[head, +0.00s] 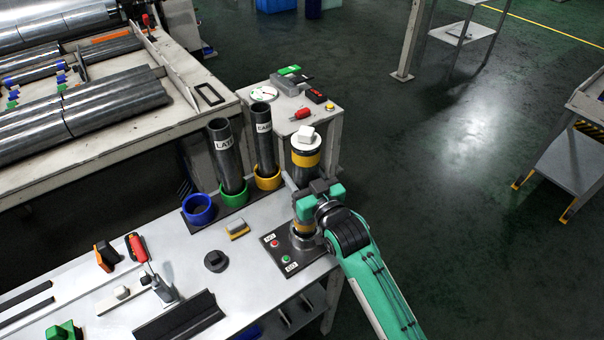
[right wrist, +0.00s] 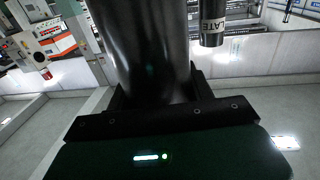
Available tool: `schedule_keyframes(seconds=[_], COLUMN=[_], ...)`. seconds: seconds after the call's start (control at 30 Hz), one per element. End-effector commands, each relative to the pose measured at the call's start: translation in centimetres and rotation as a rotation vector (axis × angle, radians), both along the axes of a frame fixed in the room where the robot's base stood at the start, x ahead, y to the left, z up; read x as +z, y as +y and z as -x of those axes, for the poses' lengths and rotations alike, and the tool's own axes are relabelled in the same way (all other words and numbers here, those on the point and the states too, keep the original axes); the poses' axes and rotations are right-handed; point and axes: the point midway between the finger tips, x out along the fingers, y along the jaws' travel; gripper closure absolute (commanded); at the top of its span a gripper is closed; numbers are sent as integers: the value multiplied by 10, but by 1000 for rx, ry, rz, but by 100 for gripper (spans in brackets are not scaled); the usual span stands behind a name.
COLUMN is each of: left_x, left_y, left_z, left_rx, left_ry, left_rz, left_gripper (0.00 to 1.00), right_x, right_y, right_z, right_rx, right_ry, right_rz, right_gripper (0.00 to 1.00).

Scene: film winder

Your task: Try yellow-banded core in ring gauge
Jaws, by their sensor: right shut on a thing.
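The yellow-banded core (head: 305,160) is a dark upright tube with yellow bands near its top and bottom and a white piece on top. It also fills the middle of the right wrist view (right wrist: 145,50). My right gripper (head: 309,197) is shut on its middle, from the right. My left gripper is not in view.
Two labelled dark tubes (head: 224,150) stand in a green (head: 234,197) and a yellow holder (head: 267,178); a blue holder (head: 198,209) is empty. A yellow-and-grey block (head: 237,229) and a dark round piece (head: 215,261) lie on the bench. A small table (head: 327,122) stands behind.

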Motion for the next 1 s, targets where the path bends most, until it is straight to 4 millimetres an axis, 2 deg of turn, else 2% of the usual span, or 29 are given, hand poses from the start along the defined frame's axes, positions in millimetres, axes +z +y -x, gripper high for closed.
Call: schedule_keyframes(seconds=[0.57,1.0], left_x=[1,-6], left_y=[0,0], left_z=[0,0], left_rx=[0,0], left_ry=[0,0], left_rz=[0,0], left_gripper=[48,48], right_x=[0,-13], right_y=[0,0], right_z=[0,0], right_rx=[0,0], right_ry=[-1,0], right_rz=[0,0], right_gripper=[76,76])
